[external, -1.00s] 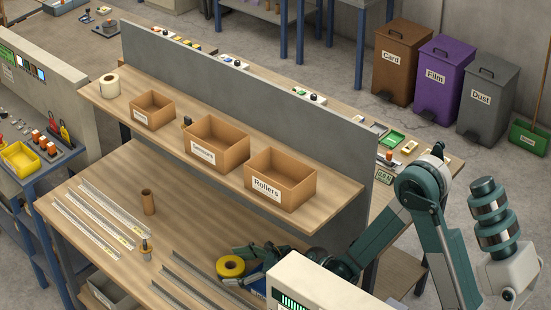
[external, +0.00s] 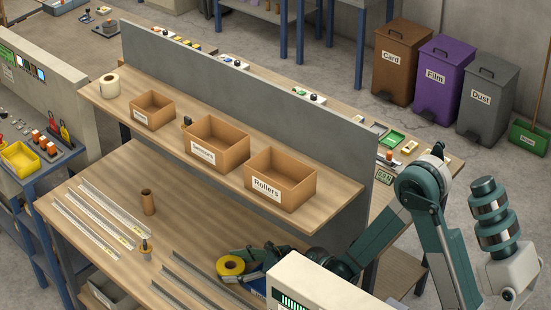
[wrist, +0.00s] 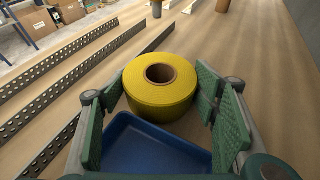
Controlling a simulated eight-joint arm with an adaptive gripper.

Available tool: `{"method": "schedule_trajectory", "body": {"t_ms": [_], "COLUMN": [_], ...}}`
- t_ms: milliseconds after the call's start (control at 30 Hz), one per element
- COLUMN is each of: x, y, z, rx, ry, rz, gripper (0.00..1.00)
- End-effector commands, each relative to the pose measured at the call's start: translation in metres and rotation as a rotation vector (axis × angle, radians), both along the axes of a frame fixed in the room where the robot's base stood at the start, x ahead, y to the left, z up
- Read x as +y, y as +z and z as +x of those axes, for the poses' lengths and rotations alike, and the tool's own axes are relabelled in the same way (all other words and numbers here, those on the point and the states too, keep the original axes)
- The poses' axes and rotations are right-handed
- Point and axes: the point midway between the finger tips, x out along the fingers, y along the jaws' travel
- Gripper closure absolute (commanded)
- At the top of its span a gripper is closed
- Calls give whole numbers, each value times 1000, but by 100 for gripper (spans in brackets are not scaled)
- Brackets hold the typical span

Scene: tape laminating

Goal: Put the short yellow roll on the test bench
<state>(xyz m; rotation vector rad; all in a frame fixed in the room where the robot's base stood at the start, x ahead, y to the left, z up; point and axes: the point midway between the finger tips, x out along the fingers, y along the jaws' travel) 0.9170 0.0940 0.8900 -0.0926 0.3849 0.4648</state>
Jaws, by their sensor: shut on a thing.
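The short yellow roll (wrist: 160,92) has a brown cardboard core. It sits upright between the two green finger pads of my gripper (wrist: 162,100) in the wrist view, which are shut on its sides. In the external view the yellow roll (external: 230,265) is at the tip of my gripper (external: 240,264), low over the front right of the wooden bench (external: 195,235). A blue tray (wrist: 150,150) lies just below and on the near side of the roll. Whether the roll touches the tray or bench is hard to tell. I cannot tell which surface is the test bench.
Metal rails (external: 185,285) lie left of the roll, with more (external: 95,220) farther left. A brown tube (external: 148,202) and a small handled tool (external: 146,248) stand on the bench. A shelf with cardboard boxes (external: 281,185) runs behind. The bench middle is mostly clear.

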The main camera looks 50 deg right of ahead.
Motion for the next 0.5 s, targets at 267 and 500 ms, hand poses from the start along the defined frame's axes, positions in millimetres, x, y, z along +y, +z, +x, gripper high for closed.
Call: {"method": "schedule_trajectory", "body": {"t_ms": [267,500], "x": [0,0], "y": [11,36], "z": [0,0], "rx": [0,0], "ry": [0,0], "rz": [0,0], "gripper": [57,57]}}
